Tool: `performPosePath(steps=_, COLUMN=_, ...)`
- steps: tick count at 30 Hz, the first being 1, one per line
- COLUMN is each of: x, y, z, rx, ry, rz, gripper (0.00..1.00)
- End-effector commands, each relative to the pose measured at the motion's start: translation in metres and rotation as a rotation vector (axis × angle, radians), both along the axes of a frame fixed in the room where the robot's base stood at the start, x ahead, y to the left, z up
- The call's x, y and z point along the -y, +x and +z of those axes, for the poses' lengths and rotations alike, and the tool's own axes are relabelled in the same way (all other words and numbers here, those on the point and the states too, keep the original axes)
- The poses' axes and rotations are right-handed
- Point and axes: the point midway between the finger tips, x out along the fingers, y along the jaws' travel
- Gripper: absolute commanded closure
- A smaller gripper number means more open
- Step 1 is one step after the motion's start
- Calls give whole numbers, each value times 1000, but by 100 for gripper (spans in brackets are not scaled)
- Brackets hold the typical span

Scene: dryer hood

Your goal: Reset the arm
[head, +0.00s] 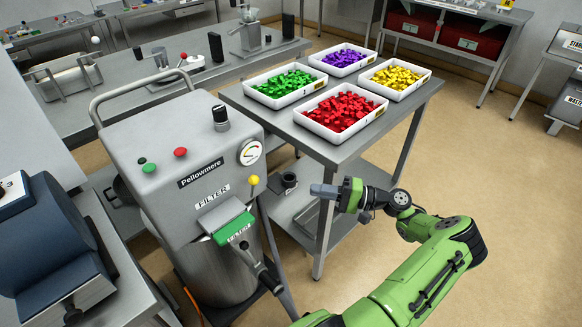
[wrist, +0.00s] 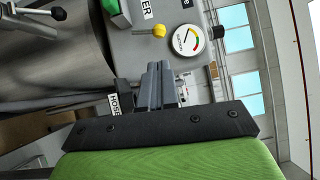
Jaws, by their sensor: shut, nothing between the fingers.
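My green arm reaches in from the bottom right in the head view. My gripper (head: 318,190) is shut and empty, pointing left in the open space in front of the table and to the right of the Pellowmere machine (head: 180,165). In the wrist view my gripper's fingers (wrist: 159,75) are together, with nothing between them. Beyond them the wrist view shows the machine's panel with its round gauge (wrist: 187,40) and yellow knob (wrist: 159,31). My gripper appears apart from the machine.
A metal table (head: 345,152) holds white trays of green pieces (head: 284,83), purple pieces (head: 343,57), red pieces (head: 343,111) and yellow pieces (head: 396,77). Open floor (head: 500,170) lies at the right.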

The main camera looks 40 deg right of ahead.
Motion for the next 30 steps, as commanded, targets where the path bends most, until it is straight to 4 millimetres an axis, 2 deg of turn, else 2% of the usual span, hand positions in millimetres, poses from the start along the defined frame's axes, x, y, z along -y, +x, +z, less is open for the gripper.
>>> performPosePath(steps=7, x=-2, y=2, z=1, rx=-5, ry=-4, rz=6, gripper=100)
performPosePath(steps=10, x=-22, y=17, z=12, rx=-68, ry=-57, rz=87, gripper=100)
performPosePath(steps=11, x=-35, y=25, z=17, rx=-105, ry=-88, rz=130, gripper=100)
performPosePath(steps=15, x=-108, y=54, z=44, rx=-320, ry=-314, rz=361, gripper=100)
performPosePath(steps=19, x=-169, y=58, z=70, rx=-484, ry=-567, rz=514, gripper=100)
performPosePath(steps=21, x=-197, y=52, z=87, rx=-550, ry=-713, rz=568, gripper=100)
performPosePath(steps=25, x=-240, y=31, z=124, rx=-619, ry=-988, rz=613, gripper=100)
performPosePath(steps=30, x=-281, y=-13, z=180, rx=-608, ry=-1310, rz=573, gripper=100)
